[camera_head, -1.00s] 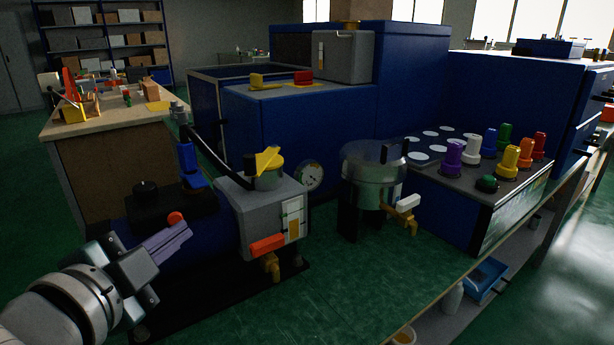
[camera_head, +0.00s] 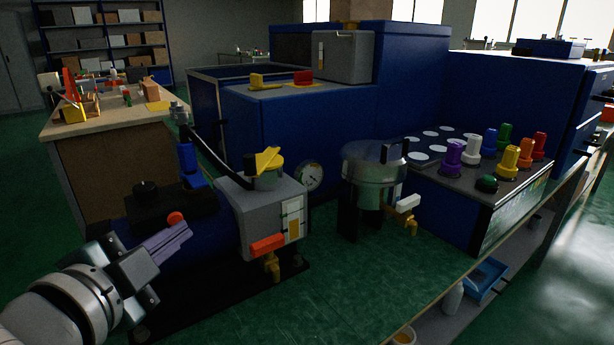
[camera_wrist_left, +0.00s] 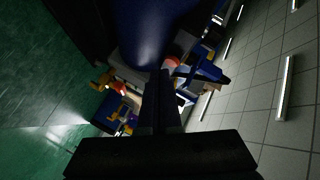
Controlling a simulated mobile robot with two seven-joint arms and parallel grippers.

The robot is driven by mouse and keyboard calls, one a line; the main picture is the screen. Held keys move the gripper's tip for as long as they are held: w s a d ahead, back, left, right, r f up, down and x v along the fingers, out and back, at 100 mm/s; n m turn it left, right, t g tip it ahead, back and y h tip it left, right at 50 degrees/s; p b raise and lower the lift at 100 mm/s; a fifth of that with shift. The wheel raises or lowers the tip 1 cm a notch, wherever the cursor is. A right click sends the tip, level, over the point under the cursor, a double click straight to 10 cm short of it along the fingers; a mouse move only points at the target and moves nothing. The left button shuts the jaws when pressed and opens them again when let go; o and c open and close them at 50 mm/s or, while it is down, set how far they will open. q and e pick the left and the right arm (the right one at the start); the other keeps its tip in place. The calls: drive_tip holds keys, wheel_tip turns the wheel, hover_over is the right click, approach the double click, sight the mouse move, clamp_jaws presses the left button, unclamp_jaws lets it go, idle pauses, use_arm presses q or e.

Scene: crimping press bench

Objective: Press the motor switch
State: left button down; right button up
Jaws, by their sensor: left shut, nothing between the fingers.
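A small red round button (camera_head: 176,217), which looks like the motor switch, sits on the dark blue motor and tank unit (camera_head: 212,225) at the left of the bench. My left gripper (camera_head: 188,231) is shut and empty, with its fingertips just below and in front of the button in the head view. In the left wrist view my shut fingers (camera_wrist_left: 160,75) end close to a pinkish red round shape (camera_wrist_left: 172,63), which seems to be the button. I cannot tell whether they touch. My right gripper is not in view.
A grey box (camera_head: 262,215) with a yellow lever (camera_head: 267,160) and red handle (camera_head: 267,244) stands right of the button. A pressure gauge (camera_head: 309,177) and a steel pot (camera_head: 374,177) are further right. Green surface lies clear in front.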

use_arm(q)
drive_tip(key=shift+w+a, duration=0.1)
drive_tip(key=shift+w, duration=0.05)
idle(0.4)
drive_tip(key=shift+w+a, duration=0.15)
drive_tip(key=shift+w, duration=0.1)
idle(0.4)
drive_tip(key=shift+s, duration=0.1)
drive_tip(key=shift+s+d, duration=0.25)
drive_tip(key=shift+s, duration=0.05)
drive_tip(key=s+d, duration=0.1)
drive_tip(key=s+d+p, duration=0.1)
drive_tip(key=s, duration=0.1)
drive_tip(key=s+d+p, duration=0.1)
drive_tip(key=s, duration=0.1)
drive_tip(key=shift+d, duration=0.15)
idle(0.4)
